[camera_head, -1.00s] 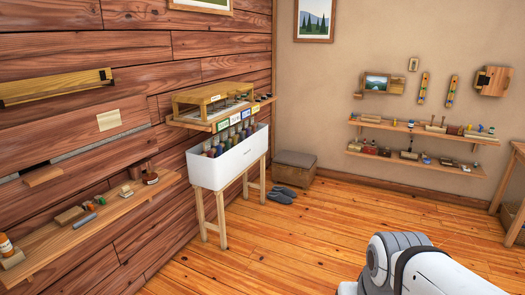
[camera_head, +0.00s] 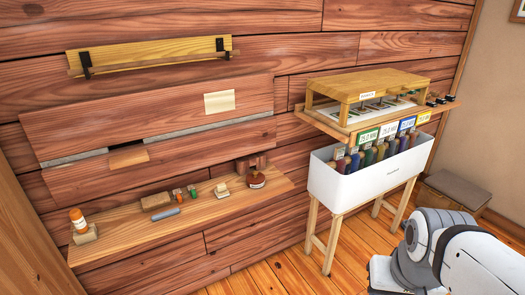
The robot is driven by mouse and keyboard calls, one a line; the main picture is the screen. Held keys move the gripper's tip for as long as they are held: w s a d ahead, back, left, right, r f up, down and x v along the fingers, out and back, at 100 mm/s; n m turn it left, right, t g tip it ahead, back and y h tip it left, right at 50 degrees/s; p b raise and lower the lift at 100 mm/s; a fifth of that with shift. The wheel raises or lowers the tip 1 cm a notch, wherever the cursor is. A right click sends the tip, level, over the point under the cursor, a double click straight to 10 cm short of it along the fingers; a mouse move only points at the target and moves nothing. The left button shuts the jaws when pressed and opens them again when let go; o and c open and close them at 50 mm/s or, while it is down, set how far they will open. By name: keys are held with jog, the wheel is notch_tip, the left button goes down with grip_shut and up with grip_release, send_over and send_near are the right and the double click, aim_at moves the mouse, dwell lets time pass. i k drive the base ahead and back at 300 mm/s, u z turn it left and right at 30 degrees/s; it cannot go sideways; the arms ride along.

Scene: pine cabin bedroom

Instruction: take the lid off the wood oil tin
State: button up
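An orange bottle (camera_head: 78,221) with a white band stands on or against a small wooden block at the shelf's left end. My white and grey arm shows at the lower right, well away from the shelf. My gripper's fingers are not visible.
Small blocks, little bottles and a blue-grey bar (camera_head: 165,212) lie along the shelf's middle. A white bin (camera_head: 362,187) of colored bottles on a wooden stand is to the right, below a wooden rack (camera_head: 368,84). Wooden floor shows between shelf and stand.

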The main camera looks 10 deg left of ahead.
aim_at(255, 177)
jog(key=u, duration=0.65)
jog(key=i, duration=1.55)
jog(key=u, duration=0.65)
jog(key=k, duration=0.75)
jog(key=u, duration=0.15)
jog(key=i, duration=0.85)
jog(key=z, duration=0.1)
